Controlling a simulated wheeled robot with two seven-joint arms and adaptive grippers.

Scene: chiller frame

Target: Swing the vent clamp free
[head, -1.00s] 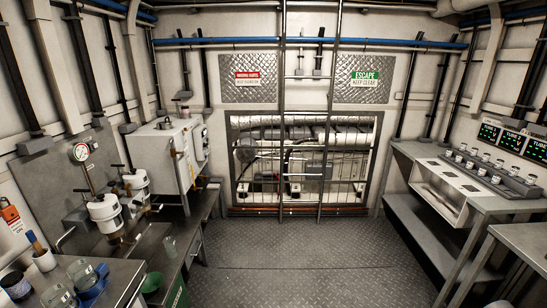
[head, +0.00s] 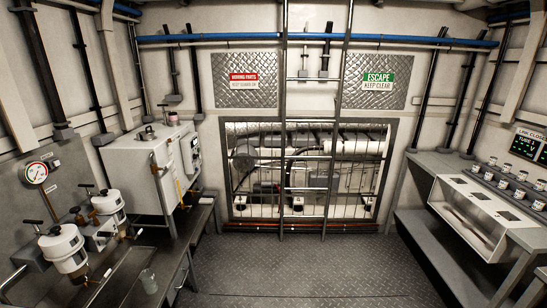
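Neither of my grippers shows in the head view. I cannot pick out the vent clamp for certain. A white box (head: 160,180) stands on the left bench, with a dark handle (head: 147,133) on its top and a brown-handled fitting (head: 154,164) on its front. Two white canisters (head: 64,249) with dark levers stand nearer on the left. At the back, a barred opening (head: 305,180) shows pipes and machinery behind a ladder (head: 284,130); details there are small and partly hidden.
The metal floor (head: 290,265) is clear in the middle. The left bench (head: 188,240) carries a glass beaker (head: 148,281). A round gauge (head: 36,173) is on the left wall.

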